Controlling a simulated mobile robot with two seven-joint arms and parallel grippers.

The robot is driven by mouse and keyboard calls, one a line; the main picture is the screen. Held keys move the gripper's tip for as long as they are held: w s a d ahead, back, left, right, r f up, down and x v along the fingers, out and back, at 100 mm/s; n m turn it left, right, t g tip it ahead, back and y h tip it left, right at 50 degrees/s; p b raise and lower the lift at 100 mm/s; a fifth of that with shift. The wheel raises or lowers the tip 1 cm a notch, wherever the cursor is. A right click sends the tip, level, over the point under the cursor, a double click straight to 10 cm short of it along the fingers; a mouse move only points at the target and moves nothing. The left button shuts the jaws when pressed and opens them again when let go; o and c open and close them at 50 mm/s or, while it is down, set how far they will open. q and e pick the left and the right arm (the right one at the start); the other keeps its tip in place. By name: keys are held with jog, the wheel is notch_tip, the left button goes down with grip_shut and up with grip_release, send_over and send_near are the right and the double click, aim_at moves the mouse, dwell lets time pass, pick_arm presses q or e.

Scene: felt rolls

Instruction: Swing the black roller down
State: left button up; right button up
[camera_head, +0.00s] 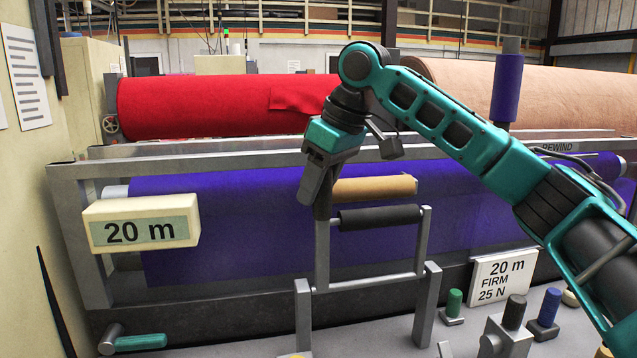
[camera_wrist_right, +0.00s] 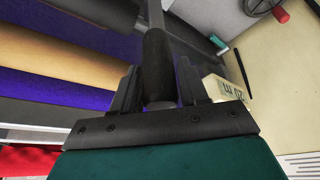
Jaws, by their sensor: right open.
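The black roller (camera_head: 380,217) lies level in a grey swing frame (camera_head: 322,262), raised in front of the purple felt roll (camera_head: 230,225) and just below a tan roll (camera_head: 374,189). The frame's left upright carries a dark grip at its top, which shows in the right wrist view (camera_wrist_right: 157,62). My right gripper (camera_head: 318,190) points down at this grip. Its jaws (camera_wrist_right: 157,88) are open, one on each side of the grip; contact cannot be told. The gripper partly hides the grip in the head view. My left gripper is not in view.
A 20 m display box (camera_head: 141,222) stands left of the gripper. A 20 m, FIRM, 25 N card (camera_head: 502,276) stands at the right, near green (camera_head: 454,303) and blue knobs. A green-handled crank (camera_head: 140,342) lies low left. A red roll (camera_head: 205,107) lies behind.

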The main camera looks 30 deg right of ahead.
jog(key=shift+c, duration=0.4)
grip_shut()
jog(key=shift+s, duration=0.1)
